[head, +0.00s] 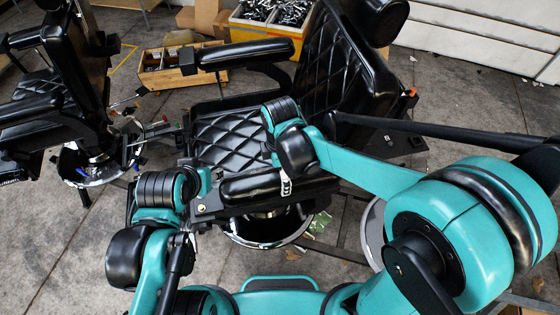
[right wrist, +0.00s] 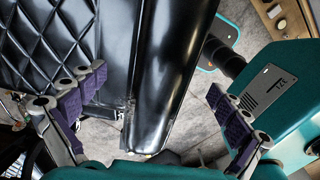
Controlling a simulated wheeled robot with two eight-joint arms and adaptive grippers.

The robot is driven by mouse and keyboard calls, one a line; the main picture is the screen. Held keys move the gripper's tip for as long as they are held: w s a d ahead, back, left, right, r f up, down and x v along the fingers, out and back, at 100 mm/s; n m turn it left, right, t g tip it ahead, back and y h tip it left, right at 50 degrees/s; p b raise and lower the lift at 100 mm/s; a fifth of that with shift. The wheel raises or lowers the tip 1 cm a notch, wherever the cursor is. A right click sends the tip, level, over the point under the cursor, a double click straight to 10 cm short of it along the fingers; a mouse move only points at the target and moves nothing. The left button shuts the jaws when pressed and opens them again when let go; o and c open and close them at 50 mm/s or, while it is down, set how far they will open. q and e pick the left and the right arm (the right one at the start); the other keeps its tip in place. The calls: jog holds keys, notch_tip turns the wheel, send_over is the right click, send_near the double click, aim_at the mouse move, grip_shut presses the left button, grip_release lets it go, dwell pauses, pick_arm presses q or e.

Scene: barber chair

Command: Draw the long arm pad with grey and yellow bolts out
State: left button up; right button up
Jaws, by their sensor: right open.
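A long, glossy black arm pad (head: 250,186) lies along the near side of the barber chair in the head view. In the right wrist view, the pad (right wrist: 170,75) runs down the middle of the picture. My right gripper (head: 286,186) is over the pad. Its purple-padded fingers (right wrist: 155,85) are apart, one on each side of the pad in the picture, and I cannot tell whether they touch it.
The quilted seat (head: 228,140) is beside the pad, with a second arm pad (head: 237,55) on the far side. Another chair (head: 75,70) stands at left. A wooden box (head: 168,72) and yellow bins (head: 240,27) of metal parts are behind. Floor at lower left is clear.

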notch_tip(320, 180, down, 5)
jog(key=shift+f, duration=0.45)
jog(key=shift+s+f, duration=0.1)
jog(key=shift+f, duration=0.05)
jog(key=shift+s, duration=0.1)
jog(key=c, duration=1.9)
jog(key=o, duration=0.9)
jog(key=c, duration=0.7)
